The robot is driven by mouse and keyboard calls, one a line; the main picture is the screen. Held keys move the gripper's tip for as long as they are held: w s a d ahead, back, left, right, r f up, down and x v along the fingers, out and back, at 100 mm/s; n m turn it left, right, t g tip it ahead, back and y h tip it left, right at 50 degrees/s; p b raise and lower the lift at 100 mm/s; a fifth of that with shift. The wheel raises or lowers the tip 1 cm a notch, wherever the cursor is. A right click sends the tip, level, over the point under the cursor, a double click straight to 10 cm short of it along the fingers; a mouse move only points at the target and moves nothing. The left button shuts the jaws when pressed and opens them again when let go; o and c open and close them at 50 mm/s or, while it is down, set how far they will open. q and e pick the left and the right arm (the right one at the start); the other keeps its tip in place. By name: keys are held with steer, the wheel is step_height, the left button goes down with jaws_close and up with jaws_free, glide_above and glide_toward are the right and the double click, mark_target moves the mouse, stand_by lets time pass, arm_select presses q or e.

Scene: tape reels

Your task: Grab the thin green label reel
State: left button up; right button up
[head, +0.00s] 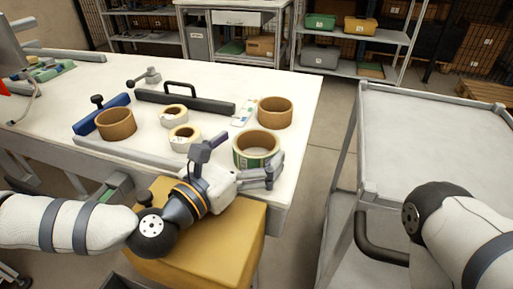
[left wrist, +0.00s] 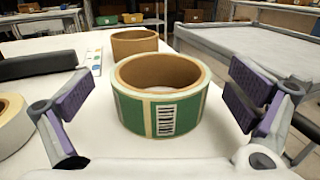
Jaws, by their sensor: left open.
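The green label reel (head: 256,158) lies flat near the right front edge of the white workbench. It has a green outer face with a barcode label and a brown cardboard core, and it stands centred in the left wrist view (left wrist: 160,117). My left gripper (head: 242,160) is open at the bench edge, just in front of the reel. Its purple-padded fingers show apart on either side of the reel in the left wrist view (left wrist: 165,95), with visible gaps and nothing held. My right arm shows at the lower right, but its gripper is out of view.
On the white workbench (head: 300,95) are a brown reel (head: 275,112) behind the green one, another brown reel (head: 116,124), two white reels (head: 174,115) and a dark bar (head: 190,101). A yellow box (head: 240,235) stands below my left arm. A grey cart (head: 440,125) is at right.

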arm_select(q)
steer(key=shift+w+d, duration=0.25)
steer(key=shift+w, duration=0.1)
steer(key=c, duration=1.3)
steer(key=shift+r, duration=0.15)
